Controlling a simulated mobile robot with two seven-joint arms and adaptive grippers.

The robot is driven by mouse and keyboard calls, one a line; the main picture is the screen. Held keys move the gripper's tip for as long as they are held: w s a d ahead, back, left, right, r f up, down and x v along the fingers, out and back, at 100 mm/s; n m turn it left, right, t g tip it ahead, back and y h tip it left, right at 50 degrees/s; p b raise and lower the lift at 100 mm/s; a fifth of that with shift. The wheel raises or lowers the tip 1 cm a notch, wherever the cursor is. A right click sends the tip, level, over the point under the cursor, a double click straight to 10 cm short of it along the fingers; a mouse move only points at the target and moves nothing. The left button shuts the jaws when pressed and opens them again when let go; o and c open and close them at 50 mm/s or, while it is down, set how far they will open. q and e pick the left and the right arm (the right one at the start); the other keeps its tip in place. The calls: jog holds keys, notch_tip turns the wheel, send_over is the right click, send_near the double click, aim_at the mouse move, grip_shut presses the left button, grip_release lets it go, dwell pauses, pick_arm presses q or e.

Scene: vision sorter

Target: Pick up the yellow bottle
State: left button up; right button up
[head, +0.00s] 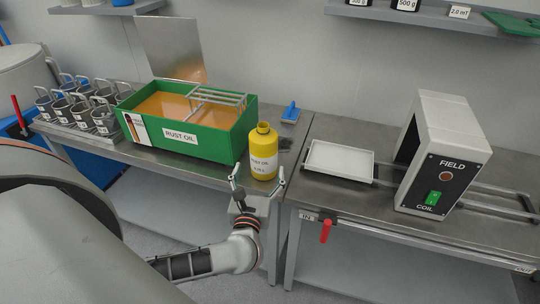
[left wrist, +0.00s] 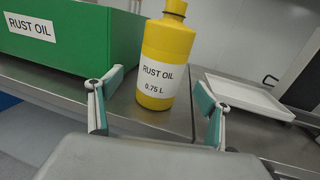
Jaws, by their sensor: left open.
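The yellow bottle (head: 264,143), labelled RUST OIL, stands upright near the front right corner of the left metal bench. It also shows in the left wrist view (left wrist: 168,45), ahead of and between the two fingers. My left gripper (head: 258,179) is open and empty, just in front of the bottle at the bench's front edge. In the left wrist view its green-padded fingers (left wrist: 158,103) are spread wider than the bottle, which lies beyond them. My right gripper is in neither view.
A green RUST OIL tank (head: 237,139) with orange liquid stands close left of the bottle. A blue-handled brush (head: 290,113) lies behind it. A white tray (head: 340,161) and a FIELD COIL box (head: 461,173) are on the right bench. Several metal cups (head: 103,120) stand far left.

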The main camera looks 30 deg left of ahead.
pick_arm(q)
jog(key=x, duration=0.7)
jog(key=shift+w+p, duration=0.3)
jog(key=shift+p, duration=0.1)
jog(key=shift+c, duration=0.4)
jog(key=c, duration=1.8)
jog(key=shift+r, duration=0.15)
jog(key=shift+c, duration=0.5)
